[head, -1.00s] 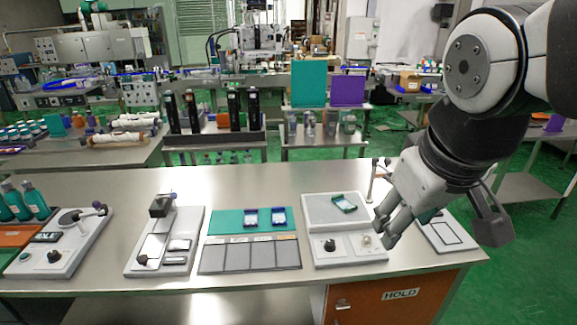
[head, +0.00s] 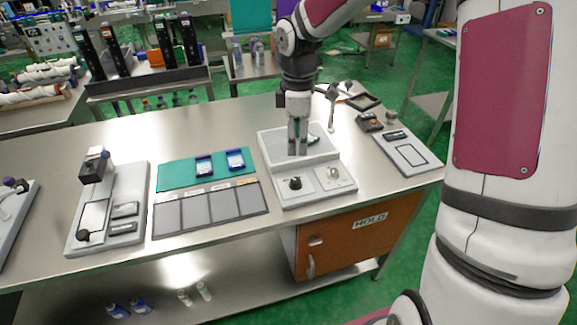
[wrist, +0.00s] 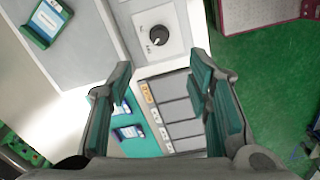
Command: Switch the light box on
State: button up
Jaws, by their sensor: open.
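The light box (head: 322,190) is a pale unit on the steel bench, with a raised grey panel at the back and a lower front ledge. A black rotary knob (head: 295,183) sits on the ledge's left part; it also shows in the wrist view (wrist: 158,36), with small marks around it. A pale, clear-looking knob (head: 333,172) sits on its right part. My gripper (head: 297,150) hangs over the panel, behind the black knob. In the wrist view my gripper (wrist: 160,75) is open and empty, with teal pads apart.
A green-framed card (wrist: 48,20) lies on the light box panel, partly hidden by my gripper in the head view. Left are a teal mat (head: 178,174) with two blue-framed cards and grey tiles (head: 196,208). Right is a white station (head: 408,155). Bare bench separates them.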

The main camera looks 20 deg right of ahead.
aim_at(295, 180)
notch_tip(295, 180, down, 14)
jog(key=shift+w+f, duration=0.1)
dwell(0.5)
grip_shut()
